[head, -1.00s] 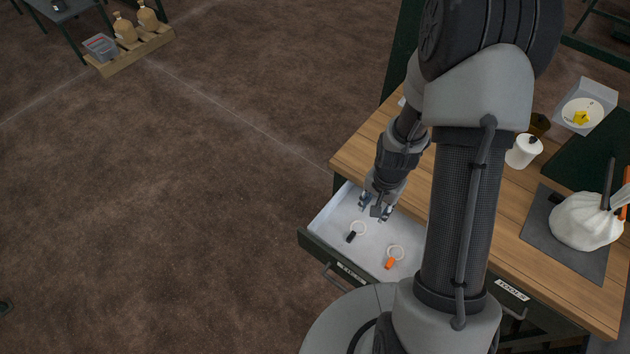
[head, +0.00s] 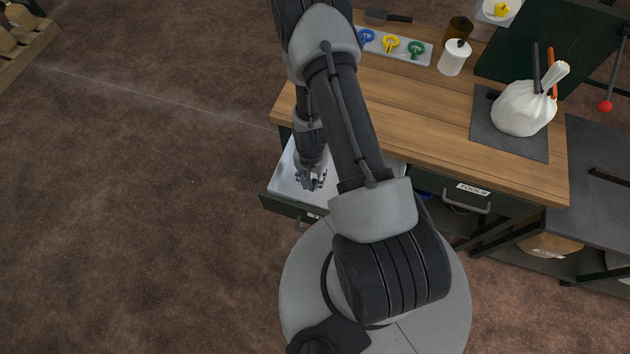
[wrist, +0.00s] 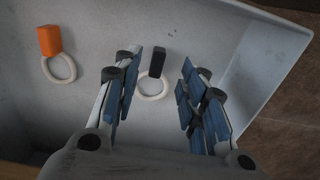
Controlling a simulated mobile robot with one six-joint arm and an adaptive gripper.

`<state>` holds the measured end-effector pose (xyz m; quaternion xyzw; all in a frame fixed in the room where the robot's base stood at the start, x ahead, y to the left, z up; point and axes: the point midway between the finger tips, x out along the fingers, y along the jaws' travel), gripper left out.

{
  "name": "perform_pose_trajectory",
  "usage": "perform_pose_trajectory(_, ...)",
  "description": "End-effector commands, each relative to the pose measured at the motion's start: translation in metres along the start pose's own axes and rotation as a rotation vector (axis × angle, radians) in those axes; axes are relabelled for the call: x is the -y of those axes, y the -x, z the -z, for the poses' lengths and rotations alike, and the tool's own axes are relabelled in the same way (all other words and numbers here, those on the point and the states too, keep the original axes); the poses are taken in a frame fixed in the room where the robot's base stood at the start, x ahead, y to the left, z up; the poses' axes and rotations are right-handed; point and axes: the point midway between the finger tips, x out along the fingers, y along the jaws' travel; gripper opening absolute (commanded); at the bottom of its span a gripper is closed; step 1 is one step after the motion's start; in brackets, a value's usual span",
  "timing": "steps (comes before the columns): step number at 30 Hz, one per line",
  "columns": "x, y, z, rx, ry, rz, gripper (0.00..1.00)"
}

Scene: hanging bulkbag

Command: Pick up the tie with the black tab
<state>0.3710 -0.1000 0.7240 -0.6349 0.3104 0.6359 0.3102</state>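The tie with the black tab (wrist: 157,64) lies on the drawer floor in the wrist view. Its white loop (wrist: 153,88) points toward my gripper. My gripper (wrist: 157,85) is open, with blue finger pads on either side of the tie and apart from it. In the head view my gripper (head: 311,181) reaches down into the open drawer (head: 284,183), and I cannot make out the tie there. A second tie with an orange tab (wrist: 49,41) and white loop lies to the left in the wrist view.
The drawer wall (wrist: 262,62) rises to the right in the wrist view. In the head view the wooden tabletop (head: 430,138) holds a tray of coloured items (head: 405,46), a white container (head: 455,58) and a white bag (head: 522,108) on a dark mat.

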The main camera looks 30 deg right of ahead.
Motion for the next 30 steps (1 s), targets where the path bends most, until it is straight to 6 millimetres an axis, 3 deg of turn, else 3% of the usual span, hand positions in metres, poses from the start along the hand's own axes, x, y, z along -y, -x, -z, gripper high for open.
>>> perform_pose_trajectory(5,0.000,-0.009,0.001,-0.001,0.000,0.001,0.38)
perform_pose_trajectory(15,-0.003,-0.054,0.003,0.000,0.000,0.000,0.38)
perform_pose_trajectory(23,-0.002,-0.055,0.003,-0.001,0.000,0.001,0.38)
perform_pose_trajectory(30,-0.002,-0.055,0.003,-0.001,0.000,0.001,0.22)
